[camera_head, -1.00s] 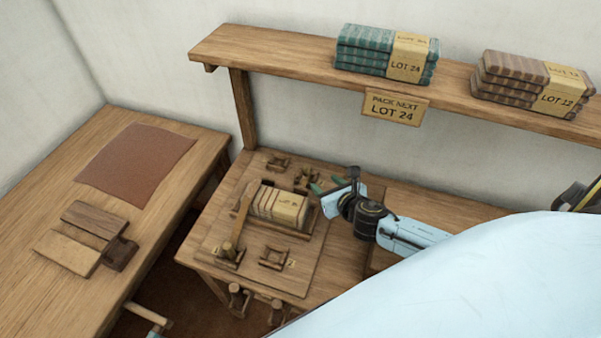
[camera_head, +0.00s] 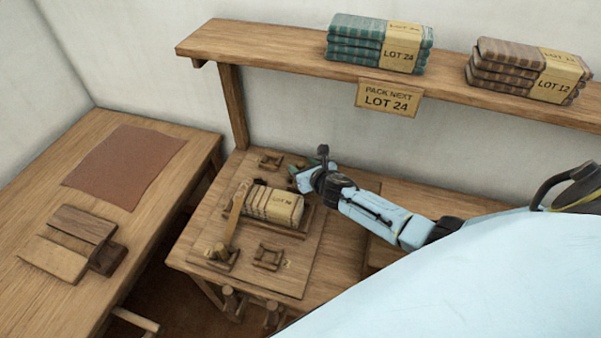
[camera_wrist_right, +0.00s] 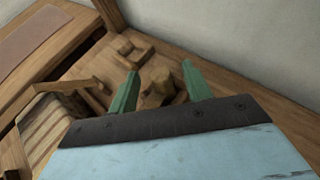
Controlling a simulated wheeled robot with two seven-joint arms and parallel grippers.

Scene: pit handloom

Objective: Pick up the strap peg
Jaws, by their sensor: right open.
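A short wooden peg (camera_wrist_right: 160,84), which looks like the strap peg, stands between the green fingers of my right gripper (camera_wrist_right: 160,71) in the right wrist view. The gripper is open, with a finger on each side; I cannot tell if either touches the peg. In the head view my right gripper (camera_head: 292,172) is low over the back right of the packing board (camera_head: 290,278), and its hand hides the peg. A cloth bundle (camera_head: 272,205) lies on the board with a wooden strap (camera_head: 237,214) at its left. My left gripper is not in view.
Empty wooden holders stand at the board's back (camera_head: 270,161) and front (camera_head: 267,257). A shelf (camera_head: 290,68) above carries green (camera_head: 375,45) and brown (camera_head: 510,70) cloth stacks. A table (camera_head: 70,165) stands at left. The bench right of the board is partly bare.

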